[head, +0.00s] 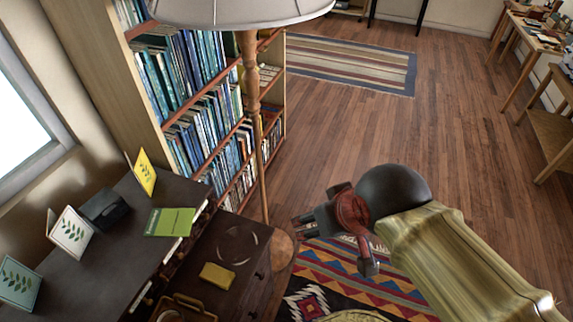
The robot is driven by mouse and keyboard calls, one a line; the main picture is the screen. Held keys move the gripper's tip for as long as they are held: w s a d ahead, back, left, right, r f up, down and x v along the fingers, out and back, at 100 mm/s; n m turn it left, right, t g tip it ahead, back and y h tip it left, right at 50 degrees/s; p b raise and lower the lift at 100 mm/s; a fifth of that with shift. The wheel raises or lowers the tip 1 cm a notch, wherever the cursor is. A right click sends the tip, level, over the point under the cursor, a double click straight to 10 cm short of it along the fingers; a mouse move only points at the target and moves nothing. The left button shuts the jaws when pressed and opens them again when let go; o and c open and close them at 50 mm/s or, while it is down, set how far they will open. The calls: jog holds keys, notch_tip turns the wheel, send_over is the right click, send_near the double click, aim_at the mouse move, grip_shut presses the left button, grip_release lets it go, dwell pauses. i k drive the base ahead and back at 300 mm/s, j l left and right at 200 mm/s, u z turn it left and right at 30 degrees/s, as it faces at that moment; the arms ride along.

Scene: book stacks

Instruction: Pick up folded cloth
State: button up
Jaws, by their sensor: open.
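A small yellow, flat, rounded block (217,275), which looks like the folded cloth, lies on the lower dark wooden cabinet (208,252) at the bottom left of centre. My gripper (302,226) is to the right of it and appears higher, with its fingers pointing left, near the lamp pole. The gripper is open and nothing shows between its fingers. The cloth is in full view and apart from the gripper.
A floor lamp (253,110) stands between my gripper and the bookshelf (190,90). A round plate-like outline (238,245) and a wooden tray (190,305) are near the cloth. Cards and a green booklet (170,222) rest on the higher dark top. Open floor lies right.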

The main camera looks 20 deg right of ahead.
aim_at(213, 274)
jog(key=i+u, duration=0.1)
jog(key=u, duration=0.25)
jog(key=j+u, duration=0.1)
jog(key=u, duration=0.25)
jog(key=i+u, duration=0.15)
jog(key=u, duration=0.2)
